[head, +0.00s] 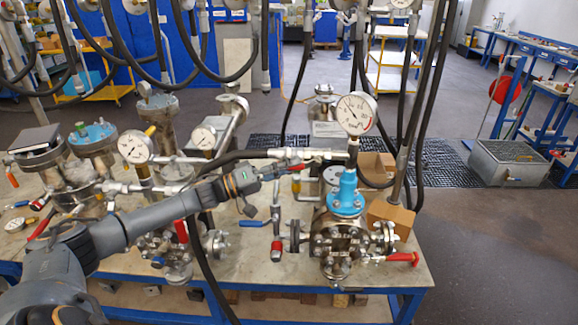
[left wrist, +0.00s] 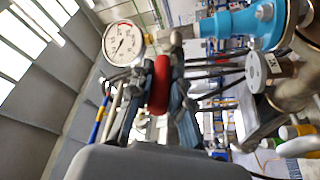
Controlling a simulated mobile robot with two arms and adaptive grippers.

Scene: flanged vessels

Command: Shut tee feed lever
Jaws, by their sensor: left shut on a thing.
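My left arm reaches in from the left in the head view, and my left gripper (head: 276,172) is above the bench, left of the flanged vessel with the blue neck (head: 346,195). In the left wrist view the fingers of my left gripper (left wrist: 155,80) are closed around a red lever handle (left wrist: 160,86). In the head view this handle is small and mostly hidden by the gripper, beside the horizontal tee pipe (head: 310,154). The blue neck (left wrist: 240,25) is at upper right in the wrist view. My right gripper is not in view.
A pressure gauge (head: 356,113) stands above the vessel. Black hoses (head: 430,100) hang around the pipework. Other red levers (head: 402,258) and a blue lever (head: 254,223) sit nearby. More vessels and gauges crowd the bench's left side. A cardboard box (head: 390,218) is behind at right.

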